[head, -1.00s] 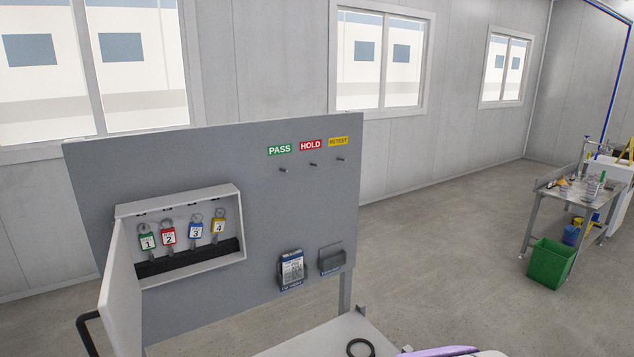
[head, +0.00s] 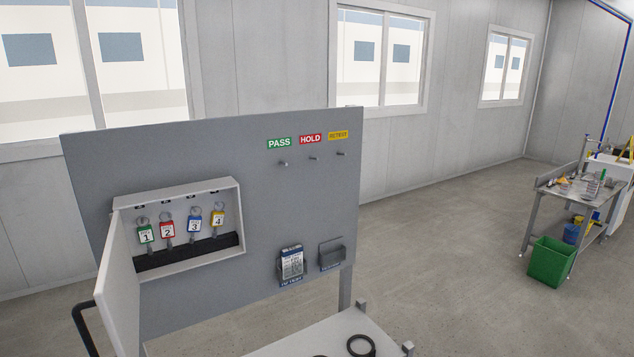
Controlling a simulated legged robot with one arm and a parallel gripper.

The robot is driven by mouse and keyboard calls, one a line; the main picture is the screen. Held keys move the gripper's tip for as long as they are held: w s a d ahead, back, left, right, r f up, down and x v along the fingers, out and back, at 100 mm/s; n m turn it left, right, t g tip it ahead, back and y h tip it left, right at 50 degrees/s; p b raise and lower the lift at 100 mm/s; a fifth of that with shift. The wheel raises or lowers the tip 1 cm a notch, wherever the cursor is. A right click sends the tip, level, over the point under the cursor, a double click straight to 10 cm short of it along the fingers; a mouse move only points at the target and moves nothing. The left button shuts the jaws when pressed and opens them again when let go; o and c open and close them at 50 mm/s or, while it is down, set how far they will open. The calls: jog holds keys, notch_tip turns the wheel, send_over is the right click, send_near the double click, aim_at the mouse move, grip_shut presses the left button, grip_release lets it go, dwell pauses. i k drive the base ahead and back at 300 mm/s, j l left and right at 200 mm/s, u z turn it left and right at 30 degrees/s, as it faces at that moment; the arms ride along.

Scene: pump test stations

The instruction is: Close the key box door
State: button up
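The white key box (head: 190,268) is mounted on the left part of a grey upright panel. Inside hang several keys with numbered tags: green 1 (head: 145,234), red 2 (head: 167,231), blue 3 (head: 194,226) and yellow 4 (head: 217,220). The key box door (head: 117,285) stands wide open, swung out from the box's left side toward me. A black curved bar (head: 82,325) shows at the door's lower left; whether it is fixed to the door cannot be told. My gripper is not in view.
The grey panel (head: 300,205) carries PASS, HOLD and RETEST labels over small pegs, and two small holders (head: 291,264) below. A light tabletop (head: 315,340) with black rings (head: 361,345) lies in front. A green bin (head: 552,262) and metal bench (head: 570,190) stand far right.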

aim_at(116, 295)
jog(key=k+j+u, duration=0.2)
jog(key=k+j, duration=0.15)
jog(key=j, duration=0.25)
jog(key=k+j+u, duration=0.25)
jog(key=j, duration=0.4)
jog(key=k+j+u, duration=0.1)
jog(key=j, duration=0.25)
jog(key=j+z, duration=0.25)
jog(key=j, duration=0.15)
